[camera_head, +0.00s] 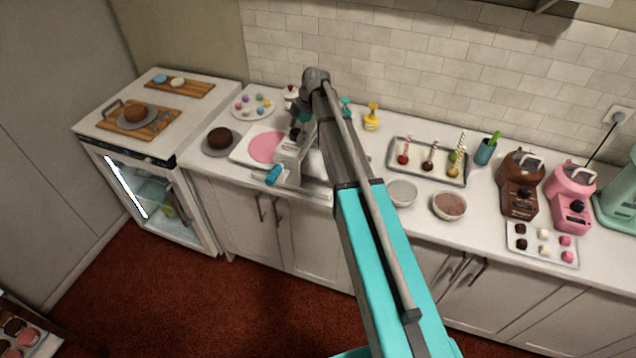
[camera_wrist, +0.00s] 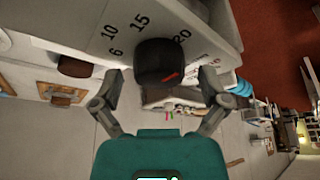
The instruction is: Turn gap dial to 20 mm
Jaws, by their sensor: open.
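The gap dial is a black round knob (camera_wrist: 158,60) with a red mark on its lower right in the wrist view. It sits on a pale panel (camera_wrist: 85,25) printed with 6, 10, 15 and 20 around it. Which number the red mark lines up with I cannot tell. My gripper (camera_wrist: 161,82) is open, with one finger to the left of the knob and one to the right; contact is not clear. In the head view, a pale machine (camera_head: 292,160) with a blue handle (camera_head: 273,175) stands below my gripper (camera_head: 300,122); the dial is not discernible there.
A pink round sheet (camera_head: 265,147) and a dark cake (camera_head: 219,138) lie left of the machine. A tray of cake pops (camera_head: 400,171), bowls (camera_head: 449,205) and brown and pink mixers (camera_head: 570,195) stand on the right. A tiled wall (camera_head: 440,50) closes the back.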

